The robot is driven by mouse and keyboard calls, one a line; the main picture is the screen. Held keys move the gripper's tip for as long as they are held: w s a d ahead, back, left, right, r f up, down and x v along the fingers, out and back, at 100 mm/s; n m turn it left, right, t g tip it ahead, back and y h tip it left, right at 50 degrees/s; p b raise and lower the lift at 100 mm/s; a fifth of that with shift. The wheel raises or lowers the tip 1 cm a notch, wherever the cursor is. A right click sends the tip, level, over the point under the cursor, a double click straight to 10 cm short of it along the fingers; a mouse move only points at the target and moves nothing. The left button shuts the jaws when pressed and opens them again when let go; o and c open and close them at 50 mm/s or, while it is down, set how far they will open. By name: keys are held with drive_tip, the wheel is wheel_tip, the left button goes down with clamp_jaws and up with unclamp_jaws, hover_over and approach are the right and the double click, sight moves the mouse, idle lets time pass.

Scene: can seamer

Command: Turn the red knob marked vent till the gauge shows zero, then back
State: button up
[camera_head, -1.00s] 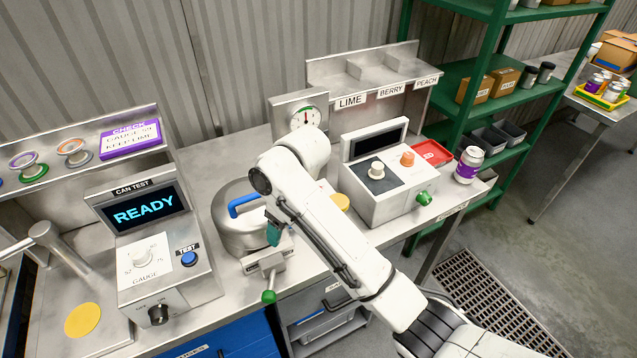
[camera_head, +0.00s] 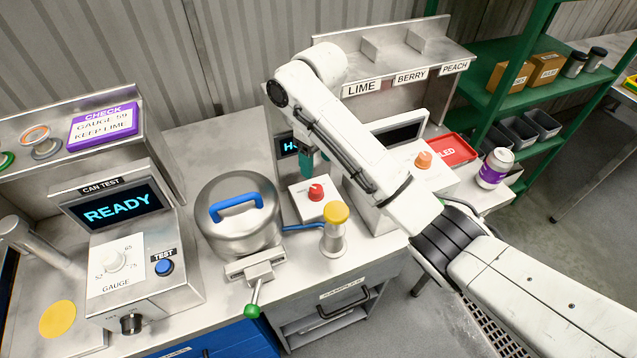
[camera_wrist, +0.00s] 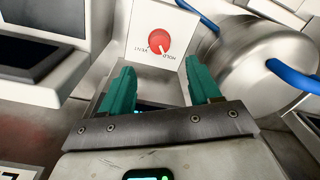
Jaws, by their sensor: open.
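The red knob (camera_head: 316,192) sits on a small white box between the lidded steel pot and the white console. In the wrist view the red knob (camera_wrist: 158,41) has a white pointer line, with labels that look like VENT and HOLD on its plate. My gripper (camera_head: 305,158) is above and behind the knob, its teal fingers partly hidden by my arm. In the wrist view my gripper (camera_wrist: 162,82) is open and empty, and the knob lies beyond the gap between the fingertips, apart from them.
The steel pot (camera_head: 236,238) with a blue handle stands left of the knob. A yellow-capped post (camera_head: 336,213) stands close in front right. A dark display (camera_head: 288,146), partly covered, is behind. The white console (camera_head: 420,168) is to the right. The can tester (camera_head: 115,262) reads READY.

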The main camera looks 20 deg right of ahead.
sight(317, 189)
wheel_tip(317, 189, down, 9)
drive_tip(key=shift+a+f, duration=0.1)
idle(0.3)
drive_tip(key=c, duration=1)
